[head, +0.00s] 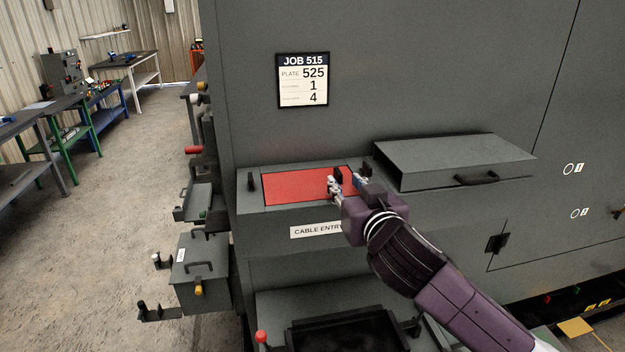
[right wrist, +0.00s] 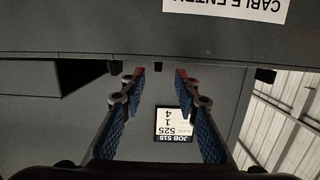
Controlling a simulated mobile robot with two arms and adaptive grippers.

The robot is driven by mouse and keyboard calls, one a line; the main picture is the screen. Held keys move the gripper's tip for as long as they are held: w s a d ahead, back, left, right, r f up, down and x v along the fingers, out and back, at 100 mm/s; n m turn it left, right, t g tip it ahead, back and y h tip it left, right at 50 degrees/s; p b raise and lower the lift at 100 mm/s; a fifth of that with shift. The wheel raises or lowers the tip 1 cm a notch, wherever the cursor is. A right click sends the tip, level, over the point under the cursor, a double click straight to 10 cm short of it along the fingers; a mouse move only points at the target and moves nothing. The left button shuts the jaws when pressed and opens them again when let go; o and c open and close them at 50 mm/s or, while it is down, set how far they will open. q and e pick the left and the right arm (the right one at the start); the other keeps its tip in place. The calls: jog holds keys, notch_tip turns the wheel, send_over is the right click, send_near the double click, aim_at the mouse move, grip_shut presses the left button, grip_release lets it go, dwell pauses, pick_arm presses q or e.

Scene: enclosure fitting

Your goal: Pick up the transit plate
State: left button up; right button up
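The red plate (head: 295,187), which I take to be the transit plate, lies flat in the grey ledge above the "CABLE ENTRY" label. My right gripper (head: 347,182) is over the plate's right end and partly hides it. In the right wrist view the two fingers (right wrist: 160,74) stand apart, with a small dark block (right wrist: 158,66) showing in the gap. A black upright piece (head: 339,174) shows by the fingers in the head view; I cannot tell whether they touch it. My left gripper is not in view.
A black clamp-like piece (head: 251,181) stands at the ledge's left end. A grey box with a handle (head: 450,163) juts out right of my gripper. The job card (head: 303,80) reads plate 525. Below is a dark open tray (head: 350,335) with a red knob (head: 261,337).

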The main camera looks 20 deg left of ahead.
aim_at(341, 176)
jog(key=shift+w+a, duration=0.15)
jog(key=shift+w+a+p, duration=0.15)
jog(key=shift+w+p, duration=0.2)
jog(key=shift+p, duration=0.1)
jog(key=p+x, duration=0.1)
jog(key=x, duration=0.2)
jog(key=shift+w+f+p, duration=0.1)
jog(key=shift+p, duration=0.3)
jog(key=shift+w+a+f, duration=0.2)
jog(key=shift+w+a, duration=0.1)
jog(key=shift+w, duration=0.2)
grip_shut()
